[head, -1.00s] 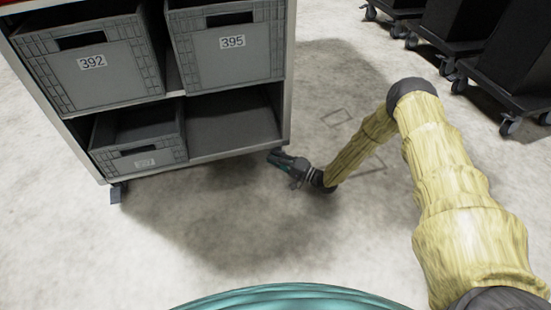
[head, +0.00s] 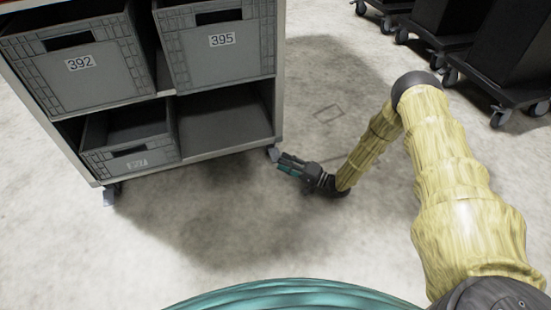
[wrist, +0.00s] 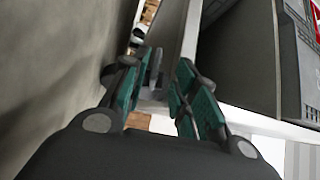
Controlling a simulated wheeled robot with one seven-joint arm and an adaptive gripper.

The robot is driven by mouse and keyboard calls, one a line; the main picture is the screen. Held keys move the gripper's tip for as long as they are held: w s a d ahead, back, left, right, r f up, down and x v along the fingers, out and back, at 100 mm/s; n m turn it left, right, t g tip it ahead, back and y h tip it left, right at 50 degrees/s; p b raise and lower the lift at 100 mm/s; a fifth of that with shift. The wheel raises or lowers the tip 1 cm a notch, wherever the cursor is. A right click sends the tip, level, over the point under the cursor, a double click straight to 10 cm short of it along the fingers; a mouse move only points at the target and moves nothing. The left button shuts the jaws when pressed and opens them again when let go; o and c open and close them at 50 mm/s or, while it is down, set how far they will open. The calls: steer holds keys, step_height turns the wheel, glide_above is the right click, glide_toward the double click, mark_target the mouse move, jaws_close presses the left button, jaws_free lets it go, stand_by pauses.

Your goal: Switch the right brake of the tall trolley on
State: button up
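The tall trolley (head: 185,163) is a grey shelf unit at the left of the head view. Its right front caster with a small grey brake pedal (head: 273,154) shows under the right front corner. Whether this brake is on or off is too small to tell. My gripper (head: 281,164) is low near the floor, just in front of and slightly right of this pedal. In the wrist view the teal-padded fingers (wrist: 158,92) are apart, with a pale grey part, probably the pedal or caster, beyond and between them. Nothing is clearly held.
The left front caster and pedal (head: 109,195) stand at the trolley's other corner. Grey crates 392 (head: 80,75) and 395 (head: 222,52) and a lower crate (head: 130,150) sit on the shelves. Dark wheeled trolleys (head: 500,60) stand at the upper right. The floor between is clear.

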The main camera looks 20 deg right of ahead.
steer(key=shift+v, duration=2.2)
